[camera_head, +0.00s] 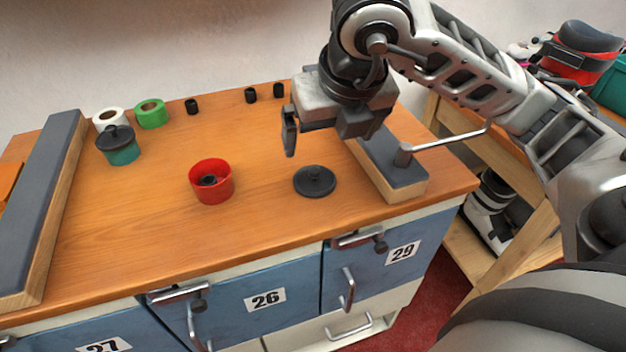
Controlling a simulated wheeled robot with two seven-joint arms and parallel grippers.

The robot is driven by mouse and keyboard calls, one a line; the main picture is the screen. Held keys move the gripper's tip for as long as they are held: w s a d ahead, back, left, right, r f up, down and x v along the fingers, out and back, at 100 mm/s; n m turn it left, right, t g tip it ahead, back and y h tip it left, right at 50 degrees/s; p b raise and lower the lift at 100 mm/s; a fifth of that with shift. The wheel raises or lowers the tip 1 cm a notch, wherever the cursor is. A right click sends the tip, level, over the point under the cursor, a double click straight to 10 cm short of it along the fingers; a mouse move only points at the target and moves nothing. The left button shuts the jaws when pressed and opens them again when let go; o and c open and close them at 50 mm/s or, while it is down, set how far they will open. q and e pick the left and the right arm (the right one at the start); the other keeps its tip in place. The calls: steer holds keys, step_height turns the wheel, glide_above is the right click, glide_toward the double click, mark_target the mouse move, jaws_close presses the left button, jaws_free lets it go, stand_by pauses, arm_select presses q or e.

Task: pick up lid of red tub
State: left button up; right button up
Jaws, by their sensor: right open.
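The red tub (211,187) stands open on the wooden bench, with a small dark object inside it. A round black lid (315,181) with a knob lies flat on the bench to the right of the red tub. My right gripper (318,142) is open and empty, above and just behind the lid, apart from it. Its fingers point down, one at each side of the wrist. My left gripper is not in view.
A teal tub (122,151) with a black lid stands at the left, near a white roll (109,118) and a green roll (151,113). Dark-topped rails (40,200) (392,165) flank the bench. Small black pieces (250,95) sit at the back.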

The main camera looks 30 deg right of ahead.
glide_above(316, 173)
steer(key=s, duration=0.2)
step_height(316, 173, down, 6)
steer(key=shift+r, duration=0.15)
steer(key=shift+a+x, duration=0.15)
steer(key=shift+x, duration=1.15)
steer(key=shift+a+x, duration=0.1)
steer(key=shift+x, duration=1.25)
steer(key=c, duration=1)
